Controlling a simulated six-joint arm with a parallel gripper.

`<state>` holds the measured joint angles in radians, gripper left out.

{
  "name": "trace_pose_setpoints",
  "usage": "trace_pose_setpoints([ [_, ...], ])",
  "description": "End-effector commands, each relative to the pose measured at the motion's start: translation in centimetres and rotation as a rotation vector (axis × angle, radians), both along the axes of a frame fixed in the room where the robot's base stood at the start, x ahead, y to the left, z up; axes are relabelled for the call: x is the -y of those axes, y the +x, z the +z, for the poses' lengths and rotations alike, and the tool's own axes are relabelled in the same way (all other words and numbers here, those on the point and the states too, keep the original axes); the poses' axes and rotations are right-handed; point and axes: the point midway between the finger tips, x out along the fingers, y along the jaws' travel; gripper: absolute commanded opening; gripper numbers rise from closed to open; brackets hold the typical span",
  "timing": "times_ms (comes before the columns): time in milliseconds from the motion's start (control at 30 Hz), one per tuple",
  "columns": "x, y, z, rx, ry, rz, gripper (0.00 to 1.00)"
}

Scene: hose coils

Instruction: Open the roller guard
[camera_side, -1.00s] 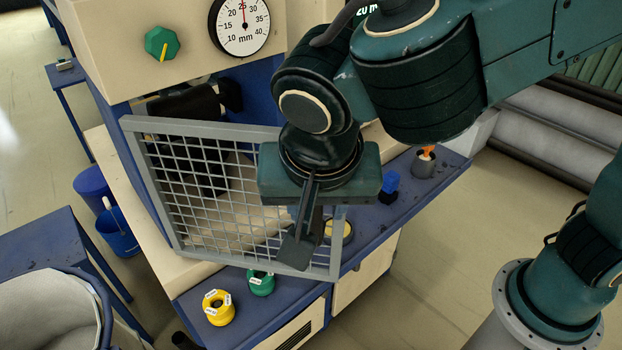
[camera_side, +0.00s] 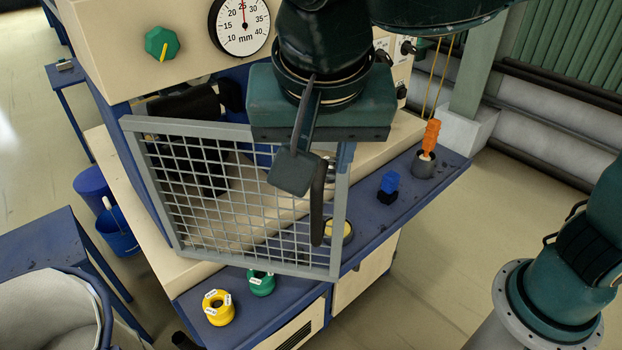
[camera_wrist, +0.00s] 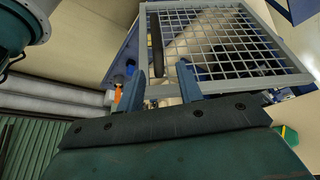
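The roller guard (camera_side: 177,244) is a grey framed mesh panel standing at the front of the machine, with dark parts visible behind it. How far it is swung cannot be told. A dark upright bar (camera_side: 318,215), apparently its handle, stands near the guard's right edge. In the wrist view the guard (camera_wrist: 287,57) lies beyond the fingers, with the bar (camera_wrist: 156,42) at its left side. My gripper (camera_side: 294,170) is over the guard's upper right part in the side view. In the wrist view its blue-grey fingers (camera_wrist: 159,82) are apart with nothing held between them. Contact with the guard cannot be told.
A blue item (camera_side: 389,184) and a grey cup (camera_side: 424,166) with an orange item (camera_side: 430,138) stand to the right. A dial (camera_side: 240,26) and green knob (camera_side: 160,43) are above.

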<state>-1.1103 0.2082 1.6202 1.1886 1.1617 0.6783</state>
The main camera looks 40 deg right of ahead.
Motion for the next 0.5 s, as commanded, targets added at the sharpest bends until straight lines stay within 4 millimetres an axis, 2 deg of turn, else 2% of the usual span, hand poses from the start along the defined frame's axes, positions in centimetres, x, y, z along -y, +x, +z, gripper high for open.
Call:
trace_pose_setpoints([
  [200,-0.01,0.01,0.0,0.0,0.0,0.0,0.34],
  [367,-0.04,0.11,0.04,0.001,0.009,-0.012,0.03],
  [500,-0.21,0.54,0.22,0.002,0.042,-0.058,0.0],
])
